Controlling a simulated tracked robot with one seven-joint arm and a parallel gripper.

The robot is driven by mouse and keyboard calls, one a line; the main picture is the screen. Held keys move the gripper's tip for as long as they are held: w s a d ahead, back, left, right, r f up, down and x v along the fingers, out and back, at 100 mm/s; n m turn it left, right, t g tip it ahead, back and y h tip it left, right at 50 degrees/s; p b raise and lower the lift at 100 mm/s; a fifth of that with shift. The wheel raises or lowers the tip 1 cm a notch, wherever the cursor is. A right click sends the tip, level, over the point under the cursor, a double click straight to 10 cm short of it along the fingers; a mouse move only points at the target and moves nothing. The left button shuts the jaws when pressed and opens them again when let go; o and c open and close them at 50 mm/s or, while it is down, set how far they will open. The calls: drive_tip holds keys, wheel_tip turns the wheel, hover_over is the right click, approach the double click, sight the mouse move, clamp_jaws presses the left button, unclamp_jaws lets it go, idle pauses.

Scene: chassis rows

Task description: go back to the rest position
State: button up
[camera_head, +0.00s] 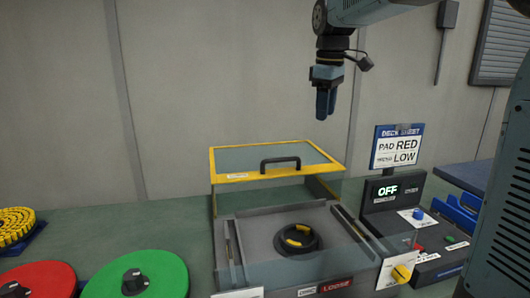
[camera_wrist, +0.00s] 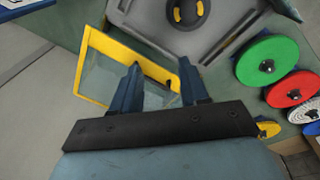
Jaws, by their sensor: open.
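My gripper (camera_head: 325,104) hangs in the air in the head view, fingers pointing down, above and behind the machine with the yellow-framed lid. In the wrist view my gripper (camera_wrist: 159,83) shows two blue fingers spread apart with nothing between them. The yellow-framed clear lid (camera_head: 225,176) has a dark handle on top; its frame also shows in the wrist view (camera_wrist: 93,68), below the fingers. In front of the lid is a grey bed (camera_head: 258,231) with a round black part (camera_head: 296,240) bearing yellow pieces.
A control box (camera_head: 378,192) reading OFF and a sign (camera_head: 397,147) reading PAD RED, LOW stand right of the machine. Green (camera_head: 150,277) and red (camera_head: 45,281) discs lie at left, with a yellow stack (camera_head: 15,226) beyond.

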drive_tip(key=s+d+f+m+t, duration=0.1)
drive_tip(key=s+d+f+m, duration=0.1)
drive_tip(key=s, duration=0.6)
drive_tip(key=s+d+f+m+t, duration=0.1)
drive_tip(key=s+d+f+m, duration=0.2)
drive_tip(key=s+f+m, duration=0.2)
drive_tip(key=s+d+f+m+t, duration=0.2)
drive_tip(key=s+f, duration=0.4)
drive_tip(key=s, duration=0.6)
drive_tip(key=shift+d+m, duration=0.55)
drive_tip(key=shift+m, duration=0.65)
drive_tip(key=shift+s, duration=0.1)
